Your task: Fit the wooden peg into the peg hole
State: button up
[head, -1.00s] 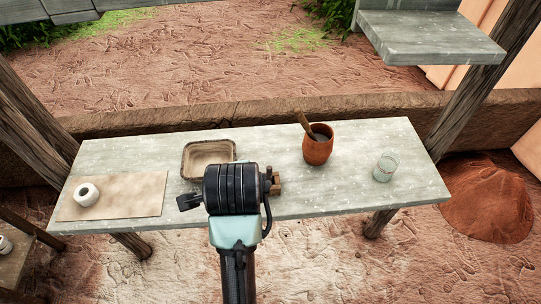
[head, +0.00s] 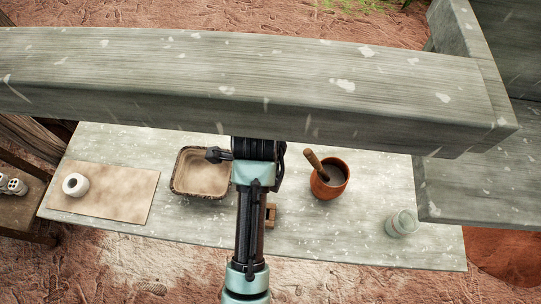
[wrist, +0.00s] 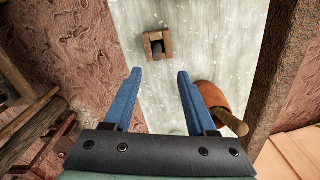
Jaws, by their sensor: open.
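A small wooden block (wrist: 166,35) with a square, dark opening sits on the pale table below my gripper in the wrist view. It also shows beside my arm in the head view (head: 271,211). A wooden stick (head: 315,162) leans in an orange cup (head: 332,187) to the block's right.
A grey overhead beam (head: 250,80) crosses close to my arm. The table (head: 300,245) also holds a basket-like tray (head: 200,188), a board (head: 120,205) with a white ring (head: 75,185), and a glass (head: 402,223). A post stands at right in the wrist view (wrist: 275,75).

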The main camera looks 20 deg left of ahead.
jog(key=f, duration=0.4)
jog(key=f+p, duration=0.1)
jog(key=f, duration=0.1)
jog(key=shift+s+f, duration=0.3)
jog(key=shift+s, duration=0.05)
jog(key=shift+w+d+f+p, duration=0.1)
jog(key=shift+f+p, duration=0.25)
jog(key=shift+f, duration=1.1)
jog(key=shift+d+f+p, duration=0.1)
jog(key=shift+f+p, duration=0.2)
jog(key=shift+f, duration=1.15)
grip_shut()
